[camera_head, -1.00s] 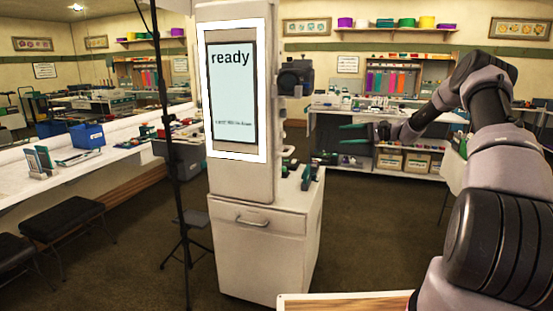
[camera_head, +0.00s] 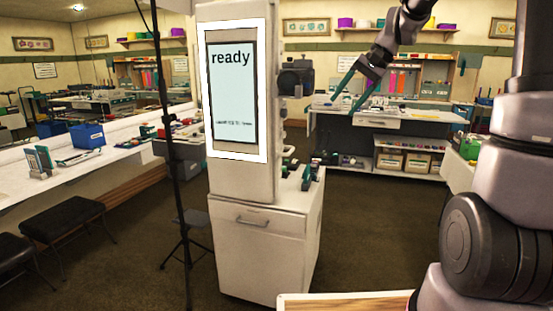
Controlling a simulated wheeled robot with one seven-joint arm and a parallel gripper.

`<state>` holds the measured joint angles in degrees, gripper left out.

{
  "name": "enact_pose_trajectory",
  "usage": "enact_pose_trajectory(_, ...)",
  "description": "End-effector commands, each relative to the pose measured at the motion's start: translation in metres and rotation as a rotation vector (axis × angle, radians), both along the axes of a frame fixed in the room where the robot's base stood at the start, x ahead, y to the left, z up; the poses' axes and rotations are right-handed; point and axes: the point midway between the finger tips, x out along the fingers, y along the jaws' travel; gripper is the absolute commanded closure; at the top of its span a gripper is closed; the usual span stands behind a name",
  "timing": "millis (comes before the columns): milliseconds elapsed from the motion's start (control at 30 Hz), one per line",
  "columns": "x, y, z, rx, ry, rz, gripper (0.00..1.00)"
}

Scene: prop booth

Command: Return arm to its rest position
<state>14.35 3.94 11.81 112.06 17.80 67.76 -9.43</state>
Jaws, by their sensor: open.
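My gripper (camera_head: 348,104) hangs in the upper right of the head view, pointing down and to the left. Its two green fingers are spread apart with nothing between them, so it is open and empty. It is in the air, to the right of the white kiosk (camera_head: 239,182), and overlaps the back counter in the picture. My arm is raised, and its upper part runs out of the top of the picture.
The kiosk has a screen reading "ready" (camera_head: 232,90) and a black camera (camera_head: 296,78) on its side. A dark pole stands before it. A wooden-topped surface (camera_head: 345,302) is at the bottom edge. A white back counter (camera_head: 400,120) holds many items. Floor between is clear.

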Motion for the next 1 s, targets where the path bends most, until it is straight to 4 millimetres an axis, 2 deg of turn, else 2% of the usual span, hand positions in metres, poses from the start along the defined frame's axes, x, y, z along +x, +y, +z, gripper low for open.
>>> enact_pose_trajectory(33,-0.022,0.0,0.01,-0.045,-0.034,0.004,0.33)
enact_pose_trajectory(233,-0.099,-0.014,0.031,-0.205,-0.162,0.008,0.33)
enact_pose_trajectory(400,-0.161,-0.029,0.037,-0.307,-0.279,0.005,0.33)
enact_pose_trajectory(500,-0.191,-0.038,0.036,-0.348,-0.34,0.005,0.33)
enact_pose_trajectory(600,-0.213,-0.045,0.032,-0.376,-0.389,0.003,0.33)
enact_pose_trajectory(700,-0.225,-0.05,0.029,-0.391,-0.419,0.002,0.33)
enact_pose_trajectory(1000,-0.231,-0.053,0.027,-0.399,-0.435,0.001,0.33)
